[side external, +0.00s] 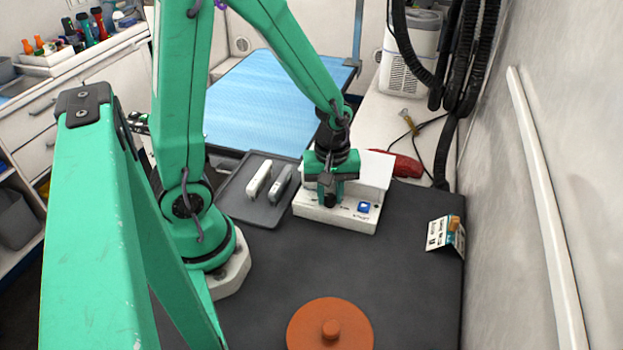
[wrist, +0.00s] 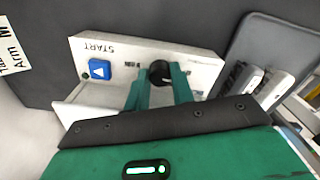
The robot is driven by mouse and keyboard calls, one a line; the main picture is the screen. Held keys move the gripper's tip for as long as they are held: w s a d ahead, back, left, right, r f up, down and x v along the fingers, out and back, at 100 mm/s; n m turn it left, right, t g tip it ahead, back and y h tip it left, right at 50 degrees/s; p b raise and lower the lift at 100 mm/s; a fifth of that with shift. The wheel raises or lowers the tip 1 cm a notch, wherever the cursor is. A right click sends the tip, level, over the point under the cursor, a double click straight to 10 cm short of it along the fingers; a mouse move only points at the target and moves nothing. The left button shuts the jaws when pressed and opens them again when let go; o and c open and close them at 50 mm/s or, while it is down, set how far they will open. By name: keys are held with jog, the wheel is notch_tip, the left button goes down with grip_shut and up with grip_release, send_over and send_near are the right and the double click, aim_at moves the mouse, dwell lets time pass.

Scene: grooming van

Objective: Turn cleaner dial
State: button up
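The cleaner is a white box with a sloped front (side external: 350,216), standing on the dark mat. Its black dial (wrist: 160,73) sits on the front panel, and it also shows in the side external view (side external: 330,201). A blue START button (wrist: 99,69) is beside it, with small printed marks around the dial. My gripper (wrist: 161,80) is at the panel with one teal finger on each side of the dial. I see no clear gap between the fingers and the dial. In the side external view, my gripper (side external: 330,190) comes down over the front of the box.
A grey tray (side external: 237,205) with two pale clipper-like items lies left of the cleaner. An orange round lid (side external: 330,326) lies at the front. A small printed card (side external: 447,234) stands at the right edge. A red object (side external: 405,166) lies behind. The mat's middle is clear.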

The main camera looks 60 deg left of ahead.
jog(key=shift+m, duration=0.4)
jog(key=m, duration=1.7)
jog(key=shift+m, duration=0.3)
jog(key=m, duration=0.5)
jog(key=shift+m, duration=0.3)
jog(key=o, duration=1)
